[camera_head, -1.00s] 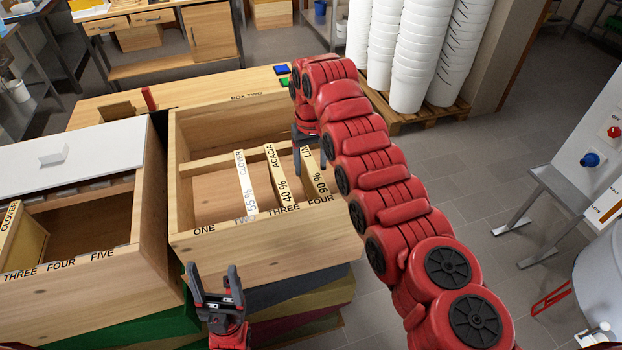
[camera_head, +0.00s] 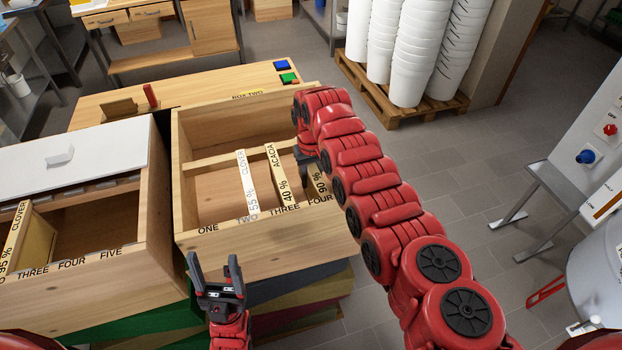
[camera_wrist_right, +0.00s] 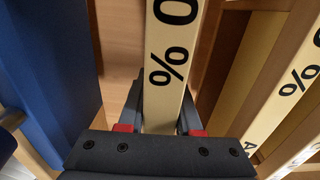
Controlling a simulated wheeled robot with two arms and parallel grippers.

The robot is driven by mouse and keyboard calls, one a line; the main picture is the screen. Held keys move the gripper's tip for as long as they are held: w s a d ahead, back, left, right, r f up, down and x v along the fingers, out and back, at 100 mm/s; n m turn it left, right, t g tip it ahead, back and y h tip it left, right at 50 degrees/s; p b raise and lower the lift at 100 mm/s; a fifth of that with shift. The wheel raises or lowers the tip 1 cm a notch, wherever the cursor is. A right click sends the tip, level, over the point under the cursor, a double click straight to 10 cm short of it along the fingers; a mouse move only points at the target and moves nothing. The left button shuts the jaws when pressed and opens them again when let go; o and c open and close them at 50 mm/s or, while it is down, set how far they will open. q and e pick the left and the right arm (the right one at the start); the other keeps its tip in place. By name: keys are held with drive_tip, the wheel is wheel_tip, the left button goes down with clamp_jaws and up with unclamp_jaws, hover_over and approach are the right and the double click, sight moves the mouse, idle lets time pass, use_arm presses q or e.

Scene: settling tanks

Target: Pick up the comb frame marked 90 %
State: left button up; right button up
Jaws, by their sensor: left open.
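The comb frame marked 90 % (camera_head: 318,188) stands in box two (camera_head: 265,240), right of the 40 % acacia frame (camera_head: 281,172) and the 55 % clover frame (camera_head: 246,180). My right arm hides its far end. In the right wrist view its pale top bar (camera_wrist_right: 172,40) runs between the fingers of my right gripper (camera_wrist_right: 163,112), one finger on each side. I cannot tell whether they press on it. In the head view the right gripper (camera_head: 306,178) is low over the box, partly hidden. My left gripper (camera_head: 217,264) is open and empty before the box.
A second wooden box (camera_head: 100,262) with a white lid (camera_head: 70,155) stands on the left, holding a 95 % clover frame (camera_head: 32,245). A wooden bench (camera_head: 190,97) lies behind. Stacked white buckets (camera_head: 410,50) stand on a pallet.

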clamp_jaws()
idle(1.0)
